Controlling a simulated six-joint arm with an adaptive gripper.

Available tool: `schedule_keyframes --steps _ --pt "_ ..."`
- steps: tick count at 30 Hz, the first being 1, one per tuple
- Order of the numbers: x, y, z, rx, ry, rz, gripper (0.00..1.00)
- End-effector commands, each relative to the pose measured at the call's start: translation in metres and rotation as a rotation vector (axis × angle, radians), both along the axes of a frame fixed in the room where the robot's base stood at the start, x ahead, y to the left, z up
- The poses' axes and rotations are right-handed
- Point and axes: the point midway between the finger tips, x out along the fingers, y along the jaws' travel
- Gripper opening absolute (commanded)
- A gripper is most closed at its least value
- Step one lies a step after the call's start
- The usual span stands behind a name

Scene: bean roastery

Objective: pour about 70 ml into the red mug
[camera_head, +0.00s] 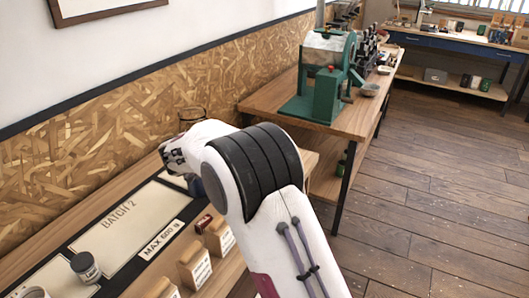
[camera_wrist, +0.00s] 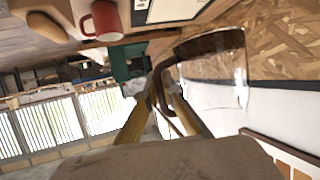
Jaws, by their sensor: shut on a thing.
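My gripper (camera_wrist: 166,98) is shut on the handle of a glass jug (camera_wrist: 218,82) in the wrist view. The jug holds dark liquid, which lies toward its base at the top of this inverted picture. The red mug (camera_wrist: 106,20) stands on the wooden surface at the upper left of the wrist view, apart from the jug. In the head view, the jug's glass rim (camera_head: 193,112) shows beyond my wrist. My arm hides most of the jug there, and I cannot make out the red mug.
A green machine (camera_head: 325,80) stands on the farther table. The chipboard wall (camera_head: 100,150) runs close behind the bench.

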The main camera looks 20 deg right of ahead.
Motion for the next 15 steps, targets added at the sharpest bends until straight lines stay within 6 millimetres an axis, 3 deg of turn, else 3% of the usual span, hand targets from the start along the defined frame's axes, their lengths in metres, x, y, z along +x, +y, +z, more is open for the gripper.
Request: schedule_keyframes --steps 15 --pt "0.032 -0.105 0.002 0.002 -0.002 0.001 0.0"
